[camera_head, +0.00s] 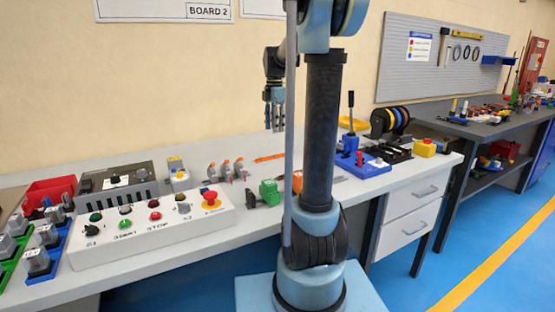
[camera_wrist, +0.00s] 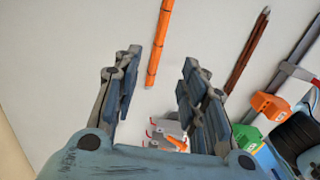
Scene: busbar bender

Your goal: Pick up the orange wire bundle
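The orange wire bundle (camera_head: 269,157) is a thin orange strip lying on the white bench, left of my arm column in the head view. In the wrist view the orange wire bundle (camera_wrist: 159,42) is a long banded rod, running up from between the fingertips to the top edge. My gripper (camera_head: 274,124) hangs pointing down above the bench, near the back wall. In the wrist view my gripper (camera_wrist: 161,58) has its two fingers well apart with nothing between them. The bundle lies beyond the fingertips, apart from them.
Several grey clips with orange levers (camera_wrist: 170,130), a green block (camera_head: 268,192) and an orange block (camera_wrist: 268,106) stand nearby. A reddish-brown bar (camera_wrist: 248,50) lies right of the bundle. A button panel (camera_head: 150,226) is at left, a blue lever tool (camera_head: 362,165) at right.

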